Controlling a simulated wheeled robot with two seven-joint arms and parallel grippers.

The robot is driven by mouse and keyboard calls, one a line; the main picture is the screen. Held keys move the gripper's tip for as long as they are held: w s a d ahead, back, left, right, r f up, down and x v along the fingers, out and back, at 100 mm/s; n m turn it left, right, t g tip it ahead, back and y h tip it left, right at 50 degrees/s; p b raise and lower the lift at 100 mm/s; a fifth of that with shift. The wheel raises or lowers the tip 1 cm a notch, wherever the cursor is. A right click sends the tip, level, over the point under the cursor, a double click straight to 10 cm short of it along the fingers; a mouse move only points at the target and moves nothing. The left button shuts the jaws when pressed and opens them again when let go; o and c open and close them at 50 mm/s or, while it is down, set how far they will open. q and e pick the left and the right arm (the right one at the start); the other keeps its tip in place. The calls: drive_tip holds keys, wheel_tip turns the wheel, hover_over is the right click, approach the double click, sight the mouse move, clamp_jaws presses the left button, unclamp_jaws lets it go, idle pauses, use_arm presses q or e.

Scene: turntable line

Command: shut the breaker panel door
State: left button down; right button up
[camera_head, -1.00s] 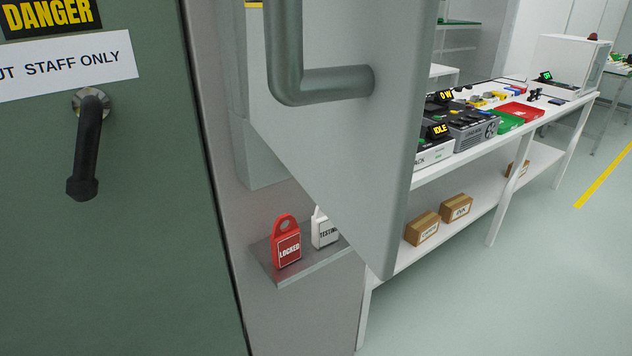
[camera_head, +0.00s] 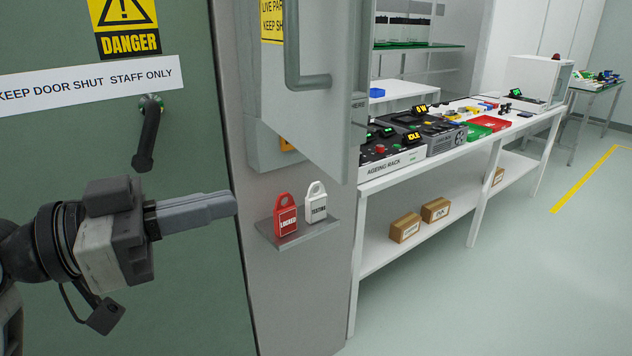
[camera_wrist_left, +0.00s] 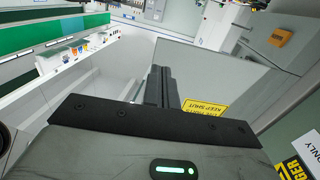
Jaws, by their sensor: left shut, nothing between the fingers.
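The breaker panel door (camera_head: 338,95) is a light grey sheet standing open, out from its grey box (camera_head: 264,152) on the wall. A grey bar handle (camera_head: 292,65) is on its face. A yellow label (camera_head: 271,20) shows behind the handle, partly cut off. My left gripper (camera_head: 232,205) is shut and empty, pointing right, below and left of the door and apart from it in the picture. In the left wrist view its closed fingers (camera_wrist_left: 160,85) show before a grey panel and a yellow label. My right gripper is not in view.
A small shelf (camera_head: 300,238) below the box holds a red tag (camera_head: 286,214) and a white tag (camera_head: 316,203). A green door (camera_head: 60,150) with a dark handle (camera_head: 149,133) is at left. A white bench (camera_head: 455,160) with devices stands behind the panel door. Floor at right is clear.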

use_arm(q)
drive_tip(key=p, duration=0.3)
approach(338, 177)
drive_tip(key=x, duration=0.5)
drive_tip(key=shift+d+r, duration=0.15)
drive_tip(key=shift+x, duration=0.8)
drive_tip(key=shift+w, duration=0.1)
